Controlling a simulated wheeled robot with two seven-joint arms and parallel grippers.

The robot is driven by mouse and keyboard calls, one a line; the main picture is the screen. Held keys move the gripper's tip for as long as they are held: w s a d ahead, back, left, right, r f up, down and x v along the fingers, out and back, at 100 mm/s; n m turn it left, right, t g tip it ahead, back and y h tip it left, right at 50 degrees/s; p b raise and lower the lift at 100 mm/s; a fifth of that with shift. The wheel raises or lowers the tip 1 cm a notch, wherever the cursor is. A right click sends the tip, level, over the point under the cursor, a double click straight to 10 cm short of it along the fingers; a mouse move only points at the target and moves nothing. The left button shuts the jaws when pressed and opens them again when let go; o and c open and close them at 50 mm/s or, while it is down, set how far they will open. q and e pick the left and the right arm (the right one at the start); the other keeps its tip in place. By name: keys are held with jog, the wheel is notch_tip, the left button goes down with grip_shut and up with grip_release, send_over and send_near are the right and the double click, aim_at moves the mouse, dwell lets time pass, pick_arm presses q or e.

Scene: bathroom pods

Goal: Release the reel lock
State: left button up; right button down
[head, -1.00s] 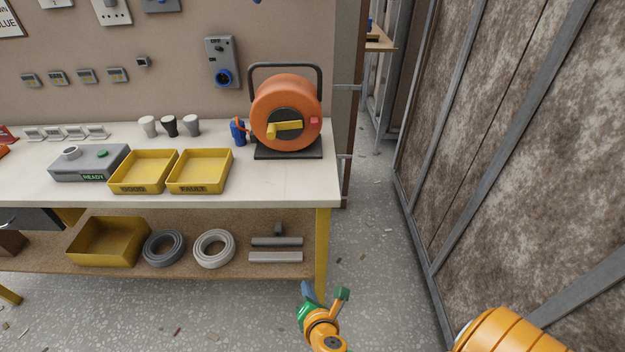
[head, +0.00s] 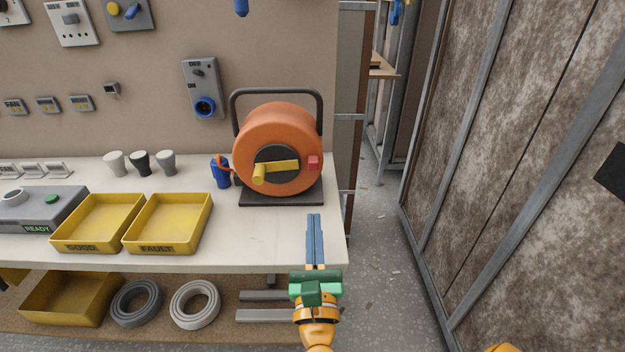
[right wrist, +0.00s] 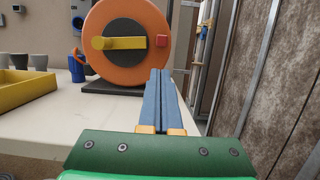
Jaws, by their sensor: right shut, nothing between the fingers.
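An orange cable reel (head: 277,125) stands upright on a dark base at the right end of the workbench. It has a black frame handle, a dark hub with a yellow crank (head: 275,170), and a small red block, which looks like the lock (head: 313,162), right of the hub. In the right wrist view the reel (right wrist: 125,75) and the red block (right wrist: 162,41) show ahead. My right gripper (head: 314,217) is shut and empty, its blue fingers pointing toward the reel over the bench's front right corner, apart from the reel and below the red block. My left gripper is out of view.
Yellow trays GOOD (head: 70,246) and FAULT (head: 139,246), plus several cups, stand further left on the workbench (head: 250,250). A mottled wall panel (head: 520,150) stands to the right, with open floor between.

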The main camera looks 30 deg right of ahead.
aim_at(313, 167)
jog(key=p+x, duration=0.2)
jog(key=x, duration=0.8)
jog(key=shift+w+d+f, duration=0.1)
jog(key=shift+w+f, duration=0.05)
jog(key=shift+w, duration=0.1)
notch_tip(313, 167, up, 4)
jog(key=p, duration=0.4)
jog(key=shift+f, duration=0.45)
jog(key=shift+f, duration=0.1)
